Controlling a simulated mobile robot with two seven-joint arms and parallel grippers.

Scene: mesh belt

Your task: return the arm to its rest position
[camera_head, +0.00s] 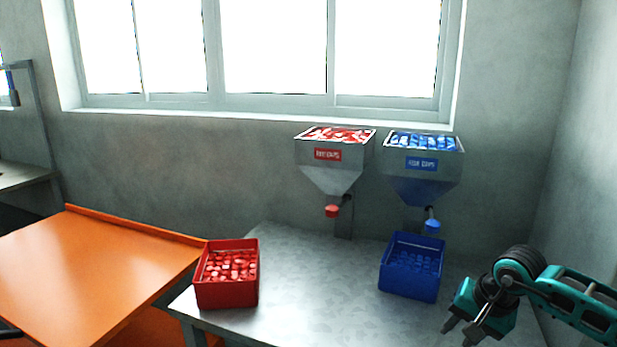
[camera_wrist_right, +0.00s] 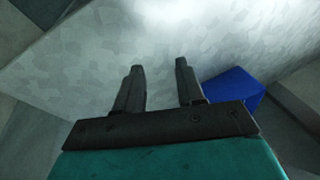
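My right gripper (camera_head: 462,334) is at the lower right of the head view, above the front right part of the metal table (camera_head: 320,290). In the right wrist view its two fingers (camera_wrist_right: 160,85) stand apart with nothing between them, so it is open and empty. The teal right arm (camera_head: 575,290) comes in from the right edge. My left gripper shows in neither view.
A blue bin (camera_head: 408,292) of blue caps stands just left of my right gripper; blue also shows in the wrist view (camera_wrist_right: 238,92). A red bin (camera_head: 227,296) stands at the table's left. Red (camera_head: 333,178) and blue (camera_head: 420,188) hoppers hang behind. An orange surface (camera_head: 90,270) lies left.

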